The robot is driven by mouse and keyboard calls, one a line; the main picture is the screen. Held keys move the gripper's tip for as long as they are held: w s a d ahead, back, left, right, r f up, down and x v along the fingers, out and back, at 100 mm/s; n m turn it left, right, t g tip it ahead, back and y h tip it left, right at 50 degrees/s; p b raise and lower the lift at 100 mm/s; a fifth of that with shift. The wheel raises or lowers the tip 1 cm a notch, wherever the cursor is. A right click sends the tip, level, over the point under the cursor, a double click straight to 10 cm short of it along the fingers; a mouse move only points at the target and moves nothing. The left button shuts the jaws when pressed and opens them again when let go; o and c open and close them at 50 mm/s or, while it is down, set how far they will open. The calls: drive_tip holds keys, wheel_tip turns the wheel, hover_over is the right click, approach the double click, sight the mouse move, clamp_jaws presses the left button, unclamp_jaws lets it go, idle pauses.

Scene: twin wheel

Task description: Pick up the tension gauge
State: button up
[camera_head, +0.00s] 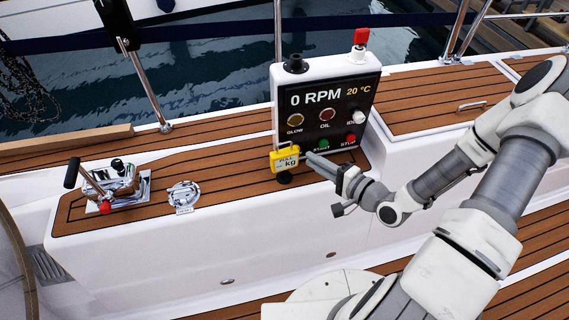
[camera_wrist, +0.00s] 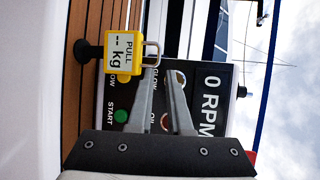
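The tension gauge is a yellow box with a white "PULL -- kg" display (camera_head: 284,158). In the head view it sits in front of the lower left corner of the engine panel, above a black knob. In the wrist view the gauge (camera_wrist: 125,66) is at the upper middle, turned sideways, with a metal shackle (camera_wrist: 156,48) on its right side. My gripper (camera_head: 308,157) reaches in from the right, fingertips close to the gauge. In the wrist view my gripper (camera_wrist: 160,70) shows a gap between its fingers, the left tip close to the shackle. I cannot tell whether they touch.
The engine panel (camera_head: 327,100), reading 0 RPM, stands right behind the gauge, with buttons and a red-topped knob above. A chrome lever unit (camera_head: 115,185) and a round chrome fitting (camera_head: 184,196) are to the left on the teak deck (camera_head: 230,180).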

sight(282, 143)
drive_tip(key=b+x, duration=0.3)
drive_tip(key=x, duration=1.2)
drive_tip(key=shift+w+f, duration=0.1)
drive_tip(key=shift+w, duration=0.05)
clamp_jaws()
idle(0.9)
